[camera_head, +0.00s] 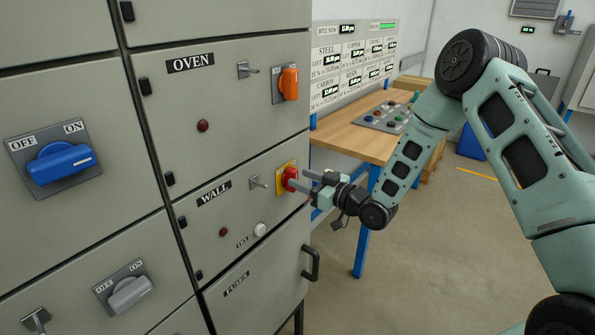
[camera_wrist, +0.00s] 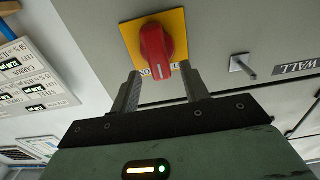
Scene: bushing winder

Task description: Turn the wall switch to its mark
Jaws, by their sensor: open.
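The wall switch is a red rotary knob (camera_head: 290,179) on a yellow plate, on the grey panel marked WALL (camera_head: 214,194). In the wrist view the red knob (camera_wrist: 156,45) has a pale line on its end nearest my gripper. Lettering on the yellow plate (camera_wrist: 178,22) is partly hidden behind the knob. My gripper (camera_head: 307,181) is open in front of the knob. In the wrist view its fingertips (camera_wrist: 161,72) lie either side of the knob's near end. I cannot tell whether they touch it.
A small metal toggle (camera_head: 259,182) sticks out left of the knob. Above are the OVEN panel's orange knob (camera_head: 289,83) and toggle (camera_head: 247,69). A wooden workbench (camera_head: 355,138) with a button box (camera_head: 384,116) stands behind my arm. A black door handle (camera_head: 311,263) juts out below.

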